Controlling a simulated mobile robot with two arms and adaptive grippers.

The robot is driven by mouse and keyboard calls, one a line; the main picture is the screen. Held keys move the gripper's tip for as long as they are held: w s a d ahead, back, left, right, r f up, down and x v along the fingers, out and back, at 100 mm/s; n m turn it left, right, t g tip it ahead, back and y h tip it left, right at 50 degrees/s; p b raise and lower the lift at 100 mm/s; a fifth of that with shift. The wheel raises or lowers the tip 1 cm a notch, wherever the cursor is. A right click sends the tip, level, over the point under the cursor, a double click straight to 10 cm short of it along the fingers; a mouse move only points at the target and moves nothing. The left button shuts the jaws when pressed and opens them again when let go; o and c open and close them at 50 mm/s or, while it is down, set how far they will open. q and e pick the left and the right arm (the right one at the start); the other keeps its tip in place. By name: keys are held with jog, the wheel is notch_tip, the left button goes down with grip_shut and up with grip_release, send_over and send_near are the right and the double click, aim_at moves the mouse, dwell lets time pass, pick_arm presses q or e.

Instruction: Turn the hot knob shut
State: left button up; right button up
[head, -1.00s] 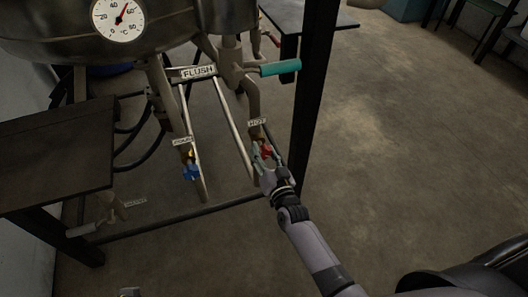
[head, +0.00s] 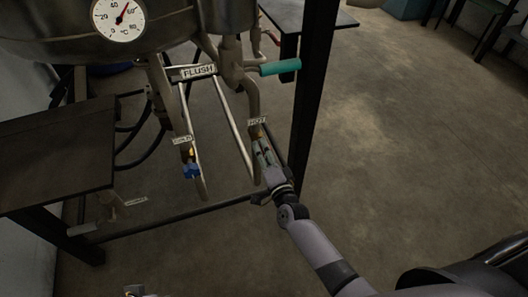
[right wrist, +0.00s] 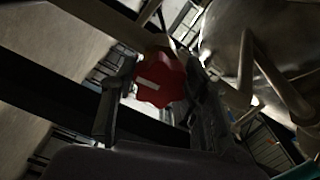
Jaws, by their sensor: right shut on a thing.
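The red hot knob (right wrist: 160,80), lobed with a white bar mark on its face, sits between the two dark fingers of my right gripper (right wrist: 155,105) in the right wrist view. In the head view my right gripper (head: 263,152) is at the pipe just below the HOT label (head: 257,121), and its fingers hide the knob. The gripper is shut on the knob. A small part of my left gripper (head: 133,291) shows at the bottom edge of the head view; its fingers cannot be made out.
A blue knob (head: 191,171) is on the pipe to the left, under another label. A FLUSH label (head: 198,71) and a teal lever handle (head: 280,67) are above. A black frame post (head: 313,95) stands close right of my right gripper. Open floor (head: 400,150) lies further right.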

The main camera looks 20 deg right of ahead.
jog(key=shift+m, duration=0.3)
pick_arm(q)
jog(key=shift+r, duration=0.35)
jog(key=shift+s, duration=0.1)
pick_arm(e)
jog(key=o, duration=1.2)
jog(key=shift+c, duration=0.2)
jog(key=s, duration=1.2)
jog(key=shift+d, duration=0.2)
